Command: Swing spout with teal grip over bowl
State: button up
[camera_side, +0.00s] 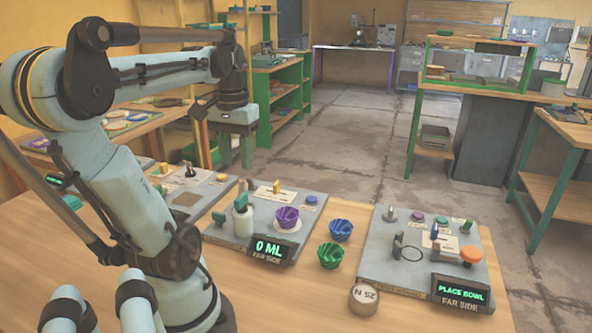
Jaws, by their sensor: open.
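The dispenser board (222,232) stands on the table with a "0 ML" display at its front. A white bottle-like post (243,222) with a teal upper part stands at its left. A purple bowl (288,217) sits upright on a white round pad to the right of the post, apart from the grip. My gripper (226,155) is open and empty, pointing down, raised behind the boards and away from the grip.
A blue bowl (341,230) and a green bowl (330,256) stand right of the dispenser. A round "25 N" weight (364,299) lies in front. The right board (375,262) carries knobs, an orange button (471,255) and a "PLACE BOWL" display.

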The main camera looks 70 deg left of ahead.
aim_at(241, 196)
jog(key=shift+f, duration=4.75)
grip_shut()
